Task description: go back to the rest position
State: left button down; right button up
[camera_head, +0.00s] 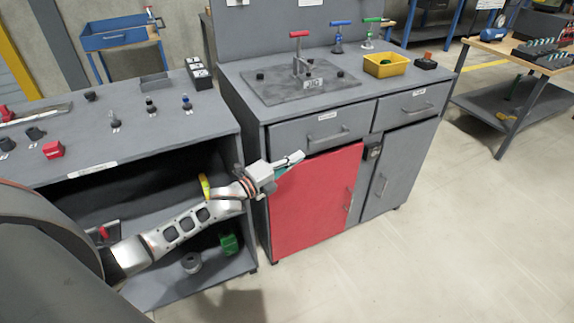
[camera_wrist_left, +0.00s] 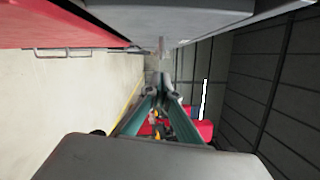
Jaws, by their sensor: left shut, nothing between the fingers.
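My left arm comes in from the left in the head view, stretched across the front of the grey open-shelf bench. My right gripper is in neither view.
The grey bench (camera_head: 215,128) at left bears small fixtures, with a green object (camera_head: 229,243) on its lower shelf. The cabinet top holds a metal plate (camera_head: 290,88) with a red-handled clamp and a yellow bin (camera_head: 386,65). The floor (camera_head: 430,240) at right is clear.

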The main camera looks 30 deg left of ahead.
pick_arm(q)
jog(key=shift+v, duration=2.15)
jog(key=s+d+f+n+g+y+p, duration=0.1)
jog(key=s+d+f+n, duration=0.3)
jog(key=s, duration=0.7)
jog(key=s+d+f+n+g+y+p, duration=0.1)
jog(key=s+d+f+n+g+y, duration=0.1)
jog(key=s+d+f+n, duration=0.3)
jog(key=s+d+f+n+g+y+p, duration=0.1)
jog(key=s+f+n, duration=0.7)
jog(key=s, duration=0.8)
jog(key=d+n+g+p, duration=0.1)
jog(key=d+n+g, duration=0.1)
jog(key=d+n, duration=0.1)
jog(key=shift+s+d+g, duration=0.15)
jog(key=shift+s+g, duration=0.15)
jog(key=shift+s, duration=0.1)
